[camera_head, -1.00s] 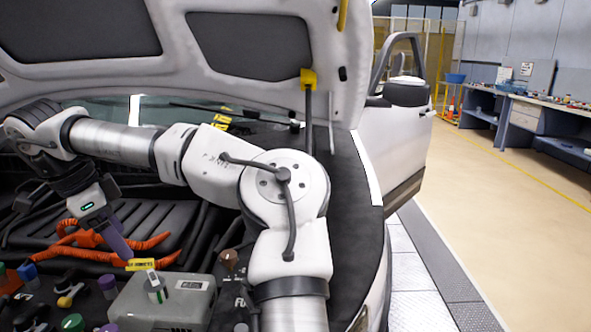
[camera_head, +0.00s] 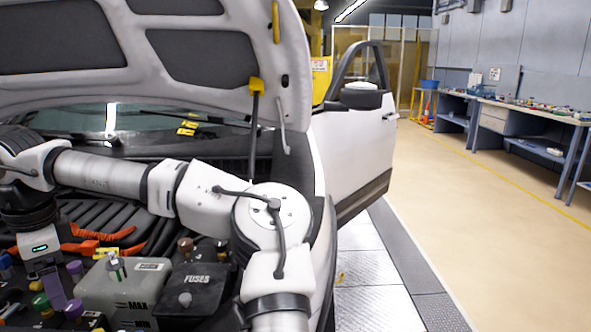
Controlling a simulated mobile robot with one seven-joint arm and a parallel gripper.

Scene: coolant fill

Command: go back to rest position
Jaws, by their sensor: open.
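My arm reaches over the open engine bay, with its wrist and my gripper (camera_head: 54,288) at the lower left. The gripper points down among the coloured caps, left of the grey coolant tank (camera_head: 125,295) marked MAX and MIN. It is open, and I see nothing held in it. Its fingertips are hard to make out, so I cannot tell whether they touch a cap. A small upright fitting (camera_head: 116,265) stands on top of the tank.
The raised hood (camera_head: 200,85) hangs above the arm on a prop. A fuse box (camera_head: 195,290) is right of the tank, with orange hoses (camera_head: 100,238) behind. The open car door (camera_head: 355,140) stands right of the bay. A bench (camera_head: 530,115) lines the wall; the floor between is clear.

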